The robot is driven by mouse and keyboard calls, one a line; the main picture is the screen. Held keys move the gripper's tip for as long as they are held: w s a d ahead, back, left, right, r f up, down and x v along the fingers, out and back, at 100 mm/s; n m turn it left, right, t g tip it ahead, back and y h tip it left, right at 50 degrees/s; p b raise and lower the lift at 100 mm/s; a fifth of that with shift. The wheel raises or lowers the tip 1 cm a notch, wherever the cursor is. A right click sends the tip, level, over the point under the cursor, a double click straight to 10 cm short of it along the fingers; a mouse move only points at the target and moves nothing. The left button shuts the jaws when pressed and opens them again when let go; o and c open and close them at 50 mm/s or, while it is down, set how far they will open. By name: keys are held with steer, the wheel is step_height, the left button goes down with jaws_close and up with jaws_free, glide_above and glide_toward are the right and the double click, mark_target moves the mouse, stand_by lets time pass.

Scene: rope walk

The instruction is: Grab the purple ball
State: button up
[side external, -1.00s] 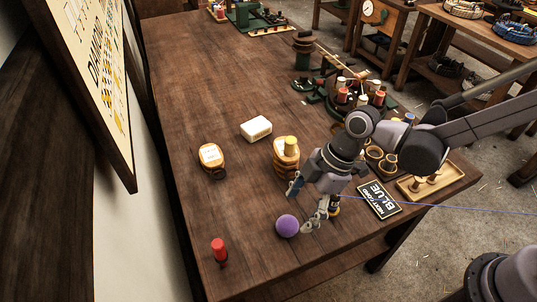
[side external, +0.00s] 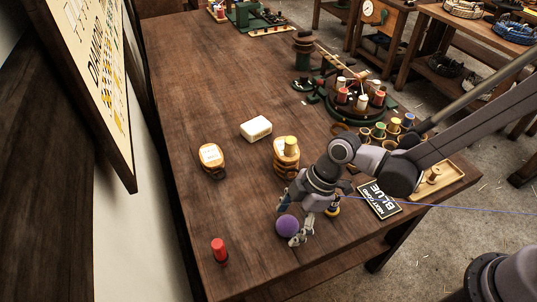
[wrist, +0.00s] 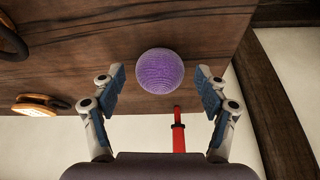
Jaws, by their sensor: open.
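The purple ball (side external: 287,226) rests on the wooden table near its front edge. In the wrist view the ball (wrist: 160,71) lies between and just beyond the two fingertips, with a gap on each side. My gripper (side external: 289,220) is open and low over the table, with one finger behind the ball and one to its right. The wrist view shows both blue-padded fingers of my gripper (wrist: 160,90) spread apart and empty.
A red peg (side external: 219,250) stands left of the ball. A coil with a yellow top (side external: 288,155), a tagged coil (side external: 211,157) and a white block (side external: 256,128) lie behind. A dark BLUE sign (side external: 379,200) is to the right. The table's left side is mostly clear.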

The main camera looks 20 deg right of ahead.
steer(key=c, duration=1.2)
steer(key=shift+r, duration=0.15)
